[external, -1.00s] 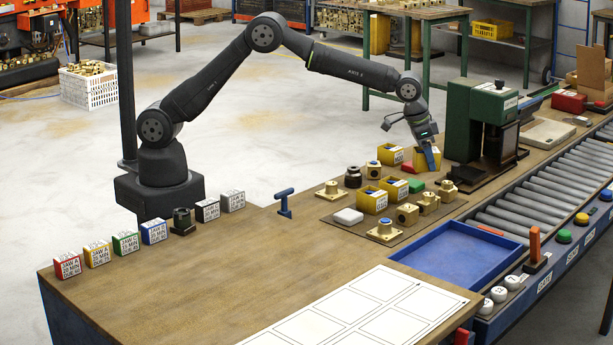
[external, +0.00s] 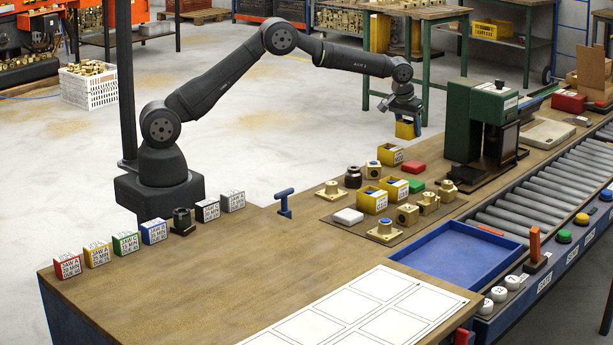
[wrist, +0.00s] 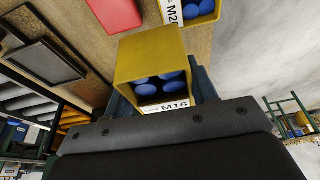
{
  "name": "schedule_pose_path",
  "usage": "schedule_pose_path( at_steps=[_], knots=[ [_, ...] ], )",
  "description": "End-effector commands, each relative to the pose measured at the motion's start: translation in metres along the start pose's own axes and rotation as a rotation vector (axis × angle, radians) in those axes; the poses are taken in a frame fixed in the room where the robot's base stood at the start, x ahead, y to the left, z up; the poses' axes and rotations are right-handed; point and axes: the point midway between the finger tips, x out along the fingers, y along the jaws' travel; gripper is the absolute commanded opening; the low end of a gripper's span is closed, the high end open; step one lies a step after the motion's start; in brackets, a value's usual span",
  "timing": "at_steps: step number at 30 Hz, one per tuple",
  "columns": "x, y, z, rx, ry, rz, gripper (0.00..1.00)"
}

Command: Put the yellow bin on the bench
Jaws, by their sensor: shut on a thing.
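A yellow bin (external: 405,130) is held in my gripper (external: 404,110), which is shut on it, up in the air behind the bench's back edge in the external view. In the wrist view the bin (wrist: 152,62) holds several blue round pieces and has a white label reading M16. My gripper's fingers (wrist: 160,95) show at its sides. The bench (external: 200,285) is a long wooden top. Other yellow bins stand on it: one at the back (external: 391,155), one in front (external: 373,200) and one beside that (external: 396,188).
A green machine (external: 485,120) stands to the right. A blue tray (external: 460,252) sits by the roller conveyor.

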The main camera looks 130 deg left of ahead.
Motion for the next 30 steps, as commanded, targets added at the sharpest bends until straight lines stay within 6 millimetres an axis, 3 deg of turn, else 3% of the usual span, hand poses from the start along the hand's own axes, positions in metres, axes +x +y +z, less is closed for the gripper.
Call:
schedule_pose_path(
  at_steps=[6,13,17,25,30],
  knots=[
    [0.044,-0.029,-0.031,-0.003,-0.001,0.000,0.28],
    [0.068,-0.045,-0.051,0.002,0.001,0.001,0.28],
    [0.073,-0.048,-0.052,0.002,0.000,0.001,0.28],
    [0.106,-0.047,-0.040,0.003,-0.002,0.001,0.28],
    [0.108,-0.047,-0.040,0.003,0.001,0.002,0.28]
  ],
)
